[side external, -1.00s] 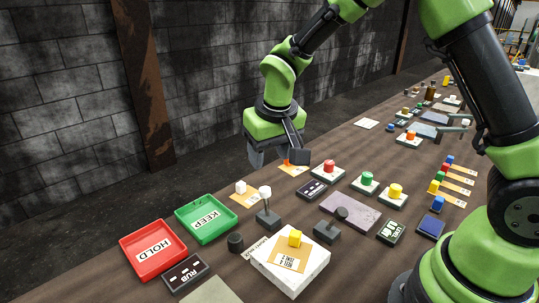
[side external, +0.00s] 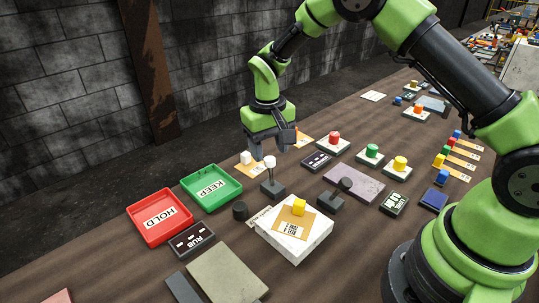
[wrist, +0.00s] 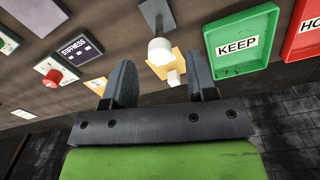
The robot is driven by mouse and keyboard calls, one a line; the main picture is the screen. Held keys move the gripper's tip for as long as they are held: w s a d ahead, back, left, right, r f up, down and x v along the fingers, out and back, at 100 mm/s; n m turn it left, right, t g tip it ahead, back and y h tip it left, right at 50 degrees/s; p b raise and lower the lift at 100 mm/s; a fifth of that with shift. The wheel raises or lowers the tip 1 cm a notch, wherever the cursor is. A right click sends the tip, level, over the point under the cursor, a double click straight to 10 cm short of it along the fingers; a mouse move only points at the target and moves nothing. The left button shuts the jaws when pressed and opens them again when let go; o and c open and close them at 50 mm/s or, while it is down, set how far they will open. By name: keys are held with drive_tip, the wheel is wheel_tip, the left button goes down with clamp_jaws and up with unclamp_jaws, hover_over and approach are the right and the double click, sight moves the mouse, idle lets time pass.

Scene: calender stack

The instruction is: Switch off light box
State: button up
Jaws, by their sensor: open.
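A white box (side external: 314,240) stands at the front middle of the bench. It bears a tan card and a yellow cube (side external: 299,207). A small label at its left edge seems to end in "BOX", but I cannot read it fully. A black knob (side external: 240,210) stands just left of it. A white-knobbed lever (side external: 270,163) on a dark base is behind it; the wrist view shows its white knob (wrist: 160,50) ahead of my jaws. My gripper (side external: 271,147) is open and empty, above and behind the lever, and the wrist view shows my spread jaws (wrist: 160,85).
Red HOLD (side external: 185,237) and green KEEP (side external: 231,198) trays lie to the left. A dark-knobbed lever (side external: 345,184) and a purple-grey slab (side external: 367,186) are on the right. Red (side external: 334,136), green (side external: 372,150) and yellow buttons (side external: 400,162) stand behind them.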

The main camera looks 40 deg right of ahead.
sight(272, 172)
drive_tip(key=shift+f, duration=1.25)
clamp_jaws()
drive_tip(key=shift+s, duration=0.15)
drive_tip(key=shift+s+d+t, duration=0.1)
drive_tip(key=shift+s+t, duration=0.85)
drive_tip(key=shift+t, duration=0.55)
